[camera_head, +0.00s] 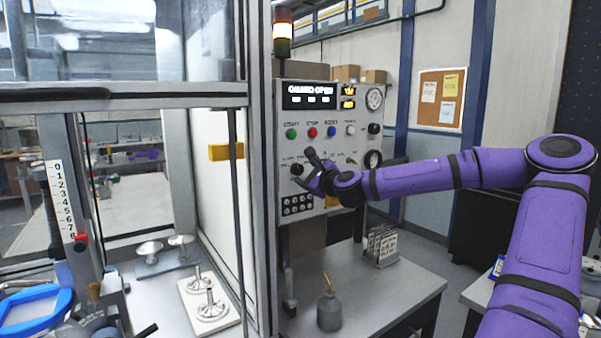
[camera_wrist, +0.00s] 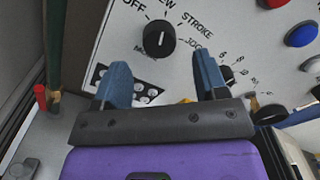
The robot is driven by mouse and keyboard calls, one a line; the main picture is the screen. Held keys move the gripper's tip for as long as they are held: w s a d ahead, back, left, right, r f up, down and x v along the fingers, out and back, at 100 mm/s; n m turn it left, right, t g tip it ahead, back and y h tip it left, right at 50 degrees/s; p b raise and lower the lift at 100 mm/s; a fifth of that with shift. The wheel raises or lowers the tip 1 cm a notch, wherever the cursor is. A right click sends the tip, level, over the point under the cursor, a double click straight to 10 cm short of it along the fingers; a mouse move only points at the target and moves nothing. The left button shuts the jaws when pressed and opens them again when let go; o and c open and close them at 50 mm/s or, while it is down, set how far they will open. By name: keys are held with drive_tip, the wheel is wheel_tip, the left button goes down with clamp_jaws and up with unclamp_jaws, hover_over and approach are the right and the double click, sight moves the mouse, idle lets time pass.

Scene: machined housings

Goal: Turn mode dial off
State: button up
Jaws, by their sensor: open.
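The mode dial (camera_wrist: 159,40) is a round black knob on a pale control panel, with the words OFF, STROKE and JOG and a partly cut-off word around it. A short white mark shows on the knob, but I cannot tell surely which word it points to. My gripper (camera_wrist: 162,64) is open and empty, its two blue-grey fingers apart, with the dial just beyond the gap between them. In the head view the dial (camera_head: 296,169) shows at the left of my gripper (camera_head: 306,166), which partly covers the panel.
A machine frame with glass stands left of the panel. A grey bench (camera_head: 390,295) with an oil can (camera_head: 329,311) lies below.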

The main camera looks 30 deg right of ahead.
sight(300, 170)
drive_tip(key=shift+w+a, duration=0.1)
drive_tip(key=shift+w, duration=2)
drive_tip(key=c, duration=0.9)
